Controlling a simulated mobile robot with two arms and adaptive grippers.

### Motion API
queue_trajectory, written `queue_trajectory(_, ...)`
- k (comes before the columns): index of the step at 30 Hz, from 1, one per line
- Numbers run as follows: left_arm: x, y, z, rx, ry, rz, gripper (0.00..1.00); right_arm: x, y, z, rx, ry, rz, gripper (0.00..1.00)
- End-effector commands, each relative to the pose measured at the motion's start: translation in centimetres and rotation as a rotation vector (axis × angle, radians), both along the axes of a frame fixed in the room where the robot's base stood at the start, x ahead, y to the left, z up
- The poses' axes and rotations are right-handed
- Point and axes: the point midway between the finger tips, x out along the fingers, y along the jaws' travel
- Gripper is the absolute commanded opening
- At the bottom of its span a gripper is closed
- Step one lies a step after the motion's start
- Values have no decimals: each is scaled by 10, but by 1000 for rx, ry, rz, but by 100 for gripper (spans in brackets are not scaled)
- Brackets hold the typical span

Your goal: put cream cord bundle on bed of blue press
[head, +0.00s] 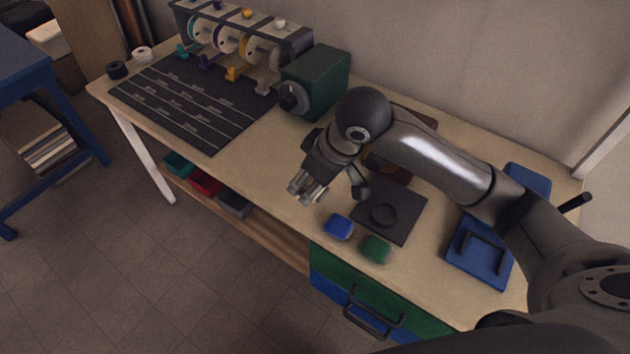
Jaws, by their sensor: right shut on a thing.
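My right gripper (325,190) hangs over the front part of the workbench, left of the dark square mat. It is shut on a small pale thing, apparently the cream cord bundle (319,195), which is mostly hidden by the fingers. The blue press (462,268) stands at the right end of the bench, well to the right of the gripper. A dark U-shaped part lies over its blue bed, and my right arm hides part of the press. My left gripper is not in view.
A blue bundle (339,227) and a green bundle (375,249) lie near the front edge. The dark mat (408,222) with a round ring is behind them. A green machine (318,80) and a spool rack stand at the back. A marked black mat (180,110) covers the left.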

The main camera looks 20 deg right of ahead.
Motion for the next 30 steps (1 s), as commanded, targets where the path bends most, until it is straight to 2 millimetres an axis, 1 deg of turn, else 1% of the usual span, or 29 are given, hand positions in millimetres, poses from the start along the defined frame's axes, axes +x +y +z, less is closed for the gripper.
queue_trajectory(2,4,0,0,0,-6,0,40,6,-1,-6,1,1,9,30)
queue_trajectory(4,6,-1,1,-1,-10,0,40,17,-6,-10,0,1,10,30)
queue_trajectory(14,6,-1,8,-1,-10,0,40,82,-33,-40,0,1,10,30)
queue_trajectory(18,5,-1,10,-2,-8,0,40,101,-42,-66,0,2,10,30)
queue_trajectory(22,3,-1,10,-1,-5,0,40,115,-47,-84,0,0,12,30)
queue_trajectory(30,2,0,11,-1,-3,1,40,128,-53,-101,0,0,12,30)
